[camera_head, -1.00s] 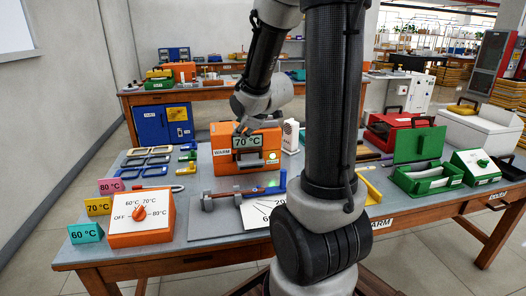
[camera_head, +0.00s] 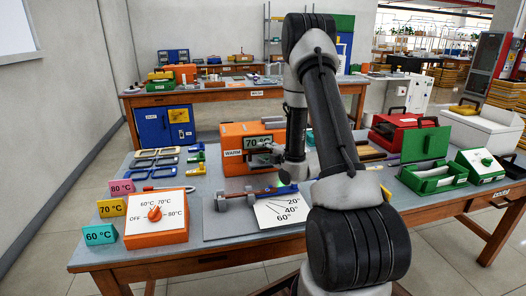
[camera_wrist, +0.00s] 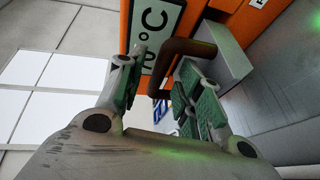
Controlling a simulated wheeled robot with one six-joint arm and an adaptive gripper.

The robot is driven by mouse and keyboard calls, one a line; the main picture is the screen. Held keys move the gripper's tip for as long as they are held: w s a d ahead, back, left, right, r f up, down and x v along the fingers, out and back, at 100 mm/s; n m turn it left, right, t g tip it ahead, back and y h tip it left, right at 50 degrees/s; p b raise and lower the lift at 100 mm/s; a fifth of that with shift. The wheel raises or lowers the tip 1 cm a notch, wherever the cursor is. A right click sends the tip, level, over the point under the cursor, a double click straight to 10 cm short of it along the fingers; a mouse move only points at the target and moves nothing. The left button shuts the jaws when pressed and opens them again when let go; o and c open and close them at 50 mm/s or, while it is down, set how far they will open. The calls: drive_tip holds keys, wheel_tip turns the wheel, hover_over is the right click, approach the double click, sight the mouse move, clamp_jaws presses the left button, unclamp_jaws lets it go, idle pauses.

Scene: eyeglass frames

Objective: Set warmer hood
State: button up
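The orange warmer (camera_head: 232,139) stands on the grey-topped bench, with a "70 °C" plate and a "WARM" label on its front. My gripper (camera_head: 264,151) is at the right part of its front, and my wrist hides that side. In the wrist view the two green-padded fingers of my gripper (camera_wrist: 158,88) are apart. A brown bar-shaped handle (camera_wrist: 190,47) on the orange warmer (camera_wrist: 222,10) reaches into the space between them, nearer the right finger. I cannot tell whether it touches a pad. How far the hood is open is hidden.
An orange dial box (camera_head: 158,236) sits at the front left beside coloured temperature signs (camera_head: 112,208). Eyeglass frames (camera_head: 155,160) lie behind it. A green case (camera_head: 433,178) stands right.

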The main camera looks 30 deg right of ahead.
drive_tip(key=shift+x, duration=1.4)
clamp_jaws()
